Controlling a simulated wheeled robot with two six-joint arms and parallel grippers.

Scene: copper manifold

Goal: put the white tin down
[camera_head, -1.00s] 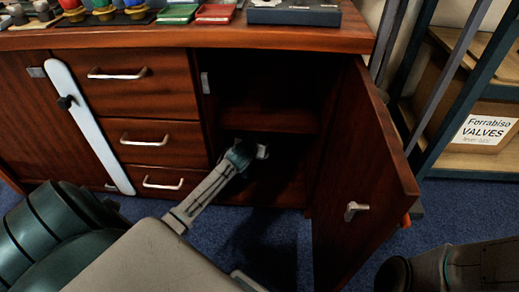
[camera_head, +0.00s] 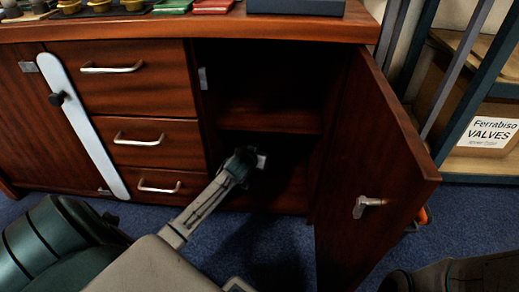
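My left gripper (camera_head: 247,160) reaches into the lower part of the open cabinet (camera_head: 263,117), below its inner shelf. A small pale patch (camera_head: 261,161) shows at its tip; I cannot tell whether this is the white tin or part of the gripper. The fingers are dark and too small to read as open or shut. The white tin is not clearly seen anywhere else. My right gripper is out of view; only part of that arm shows at the bottom right.
The cabinet door (camera_head: 372,165) stands open on the right of the opening. Drawers with metal handles (camera_head: 138,139) are on the left. Coloured items and a dark box (camera_head: 295,7) are on the top. A rack with a box labelled VALVES (camera_head: 488,133) stands at the far right.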

